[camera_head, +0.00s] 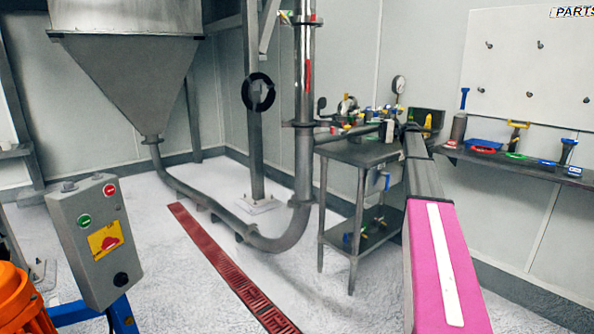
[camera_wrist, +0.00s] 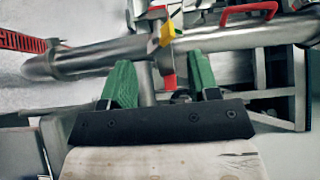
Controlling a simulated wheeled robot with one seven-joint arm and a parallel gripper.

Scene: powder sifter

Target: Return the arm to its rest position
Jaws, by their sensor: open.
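My gripper (camera_wrist: 162,82) shows in the wrist view with its two green fingers spread apart. Nothing is held between them. Beyond the fingers a steel pipe (camera_wrist: 100,55) crosses the view, with a yellow and red fitting (camera_wrist: 166,36) between and past the fingertips. I cannot tell whether the fingers touch the pipe. In the head view my arm, with a pink and white link, reaches from the lower right toward the steel table (camera_head: 362,152); the gripper cannot be made out there.
A hopper (camera_head: 125,60) feeds a curved pipe (camera_head: 270,243). A control box (camera_head: 95,240) stands at left. A wall shelf (camera_head: 510,164) holds several tools at right. Gauges and fittings crowd the table top. A red floor grate (camera_head: 225,265) crosses the mostly clear floor.

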